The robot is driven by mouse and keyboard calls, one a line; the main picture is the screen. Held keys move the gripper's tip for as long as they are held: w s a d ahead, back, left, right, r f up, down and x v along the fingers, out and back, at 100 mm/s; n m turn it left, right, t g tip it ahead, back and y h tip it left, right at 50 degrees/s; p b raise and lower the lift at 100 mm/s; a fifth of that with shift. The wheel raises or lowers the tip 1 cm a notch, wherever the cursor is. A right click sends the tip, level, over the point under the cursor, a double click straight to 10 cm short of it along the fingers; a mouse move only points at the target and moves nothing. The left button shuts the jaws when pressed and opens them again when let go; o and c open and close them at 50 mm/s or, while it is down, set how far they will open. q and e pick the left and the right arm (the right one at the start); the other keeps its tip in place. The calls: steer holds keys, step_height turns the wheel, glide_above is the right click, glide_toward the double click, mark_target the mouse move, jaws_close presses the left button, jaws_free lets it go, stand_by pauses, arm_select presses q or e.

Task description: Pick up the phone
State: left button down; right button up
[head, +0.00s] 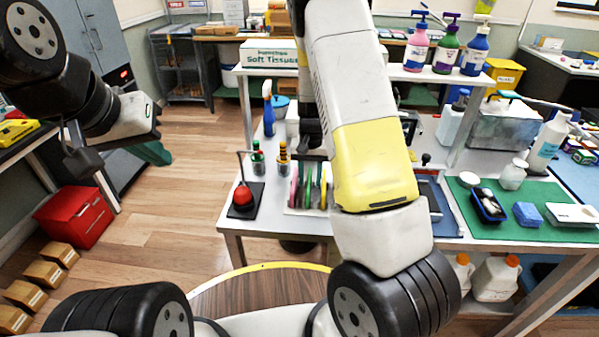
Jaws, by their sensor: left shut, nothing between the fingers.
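No phone can be made out with certainty. Several thin coloured slabs (308,190), pink and green among them, stand upright in a white rack on the white workbench (262,226); I cannot tell whether any is a phone. A flat white item (572,214) lies on the green mat (480,228) at the right, too small to identify. My left gripper (82,160) is at the far left, shut and empty, held above the floor well away from the bench. My right arm rises across the middle and hides part of the bench; its fingertips are not visible.
A red button on a black base (243,198) sits at the bench's left edge. A dark blue tray (487,205) and a blue sponge (527,213) lie on the mat. Pump bottles (445,48) stand on the shelf. A red box (75,217) stands on the floor at left.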

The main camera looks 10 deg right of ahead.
mark_target(309, 180)
step_height(309, 180, down, 4)
steer(key=shift+a+r, duration=0.15)
steer(key=shift+r, duration=0.1)
jaws_close()
stand_by(1.3)
